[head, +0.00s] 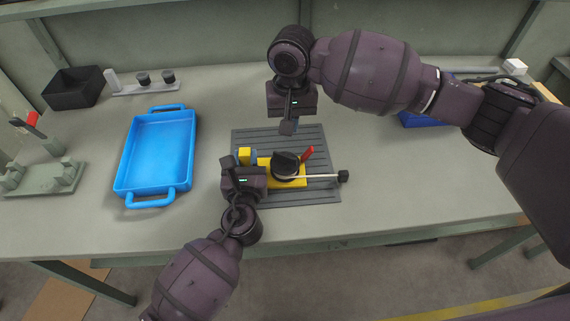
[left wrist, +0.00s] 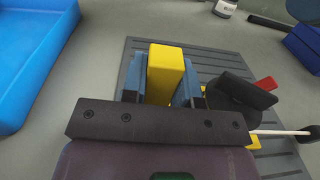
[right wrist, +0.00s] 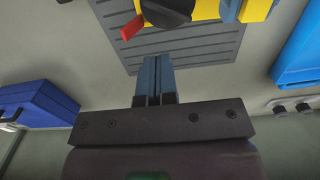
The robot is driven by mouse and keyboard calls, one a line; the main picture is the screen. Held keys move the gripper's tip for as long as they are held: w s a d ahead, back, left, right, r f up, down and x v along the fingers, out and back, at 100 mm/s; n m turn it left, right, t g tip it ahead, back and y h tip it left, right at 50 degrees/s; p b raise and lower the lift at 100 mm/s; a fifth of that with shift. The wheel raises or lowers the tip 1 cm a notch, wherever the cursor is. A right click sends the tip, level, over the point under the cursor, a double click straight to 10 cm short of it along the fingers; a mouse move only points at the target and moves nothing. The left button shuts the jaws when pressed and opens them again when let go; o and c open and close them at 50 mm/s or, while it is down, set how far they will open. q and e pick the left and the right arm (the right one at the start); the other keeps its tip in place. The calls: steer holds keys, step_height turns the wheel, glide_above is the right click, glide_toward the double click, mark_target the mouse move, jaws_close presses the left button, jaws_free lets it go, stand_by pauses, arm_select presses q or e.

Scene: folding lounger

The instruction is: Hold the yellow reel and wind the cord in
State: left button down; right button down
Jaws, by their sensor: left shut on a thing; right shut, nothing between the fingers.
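The yellow reel (head: 292,181) sits on a grey ribbed mat (head: 322,151). It has a black round drum with a knob (head: 286,163) and a red lever (head: 308,153). A pale cord (head: 318,177) runs right from the drum to a small black end piece (head: 344,176). My left gripper (head: 243,163) is shut on the reel's upright yellow block, which stands between its blue fingers in the left wrist view (left wrist: 165,75). My right gripper (head: 287,126) is shut and empty above the mat, behind the reel. Its fingers touch each other in the right wrist view (right wrist: 157,75).
A blue tray (head: 187,152) stands to the left. A black bin (head: 75,87) and a grey strip with black knobs (head: 146,87) are at the back left. A green fixture (head: 40,176) stands far left. A blue box (head: 421,119) sits right, partly behind my right arm. The bench right of the mat is clear.

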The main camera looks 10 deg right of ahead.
mark_target(273, 165)
steer(key=shift+f, duration=3.4)
steer(key=shift+w+a, duration=0.15)
steer(key=shift+a, duration=0.5)
steer(key=shift+a, duration=0.7)
steer(key=shift+s+a, duration=0.15)
steer(key=shift+s, duration=0.05)
steer(key=shift+s+a, duration=0.55)
steer(key=shift+s, duration=1.05)
steer(key=shift+w+a, duration=0.1)
steer(key=shift+w, duration=0.2)
